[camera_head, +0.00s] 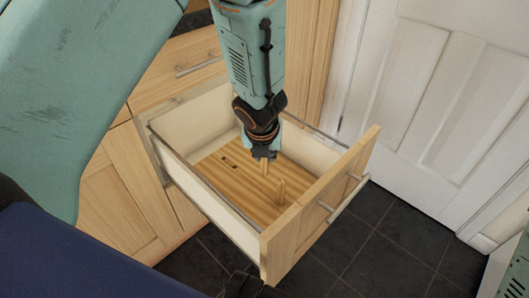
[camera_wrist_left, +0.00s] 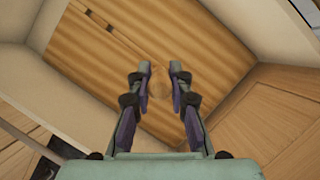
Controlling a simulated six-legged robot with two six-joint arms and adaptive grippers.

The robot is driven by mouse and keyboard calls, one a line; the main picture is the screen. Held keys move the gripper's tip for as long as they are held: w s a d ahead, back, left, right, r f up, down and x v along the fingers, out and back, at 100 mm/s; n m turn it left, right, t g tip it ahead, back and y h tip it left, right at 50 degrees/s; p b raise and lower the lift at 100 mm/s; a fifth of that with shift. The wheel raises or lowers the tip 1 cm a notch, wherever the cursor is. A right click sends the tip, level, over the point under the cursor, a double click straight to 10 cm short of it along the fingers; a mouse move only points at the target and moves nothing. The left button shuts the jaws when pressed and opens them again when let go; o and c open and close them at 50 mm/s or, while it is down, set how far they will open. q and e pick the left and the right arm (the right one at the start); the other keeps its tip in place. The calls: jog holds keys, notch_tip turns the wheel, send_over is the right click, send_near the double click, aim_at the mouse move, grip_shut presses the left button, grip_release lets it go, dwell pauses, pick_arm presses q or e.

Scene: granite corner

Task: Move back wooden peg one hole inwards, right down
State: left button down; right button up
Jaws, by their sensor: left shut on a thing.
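An open wooden drawer (camera_head: 205,191) has a slatted peg board (camera_head: 229,187) as its floor. My left gripper (camera_head: 264,157) points down into the drawer. It is shut on the back wooden peg (camera_head: 265,168), which stands roughly upright below the fingers. In the left wrist view the peg's round end (camera_wrist_left: 160,90) shows faintly between the two fingers (camera_wrist_left: 161,72). The front wooden peg (camera_head: 281,190) stands upright nearer the drawer front, apart from the gripper. Whether the held peg's foot sits in a hole cannot be told.
A white door (camera_head: 430,100) stands at the right.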

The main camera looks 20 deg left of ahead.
pick_arm(q)
jog(key=w+a+r+p, duration=0.1)
jog(key=w+a+p, duration=0.4)
jog(key=a+p, duration=0.6)
jog(key=shift+a, duration=0.4)
notch_tip(320, 180, down, 6)
jog(key=b, duration=0.6)
jog(key=shift+r, duration=0.1)
jog(key=shift+f+b, duration=1.4)
jog(key=shift+b, duration=0.25)
dwell(1.8)
jog(key=c, duration=1.1)
grip_release()
jog(key=shift+r, duration=0.1)
jog(key=shift+c, duration=0.2)
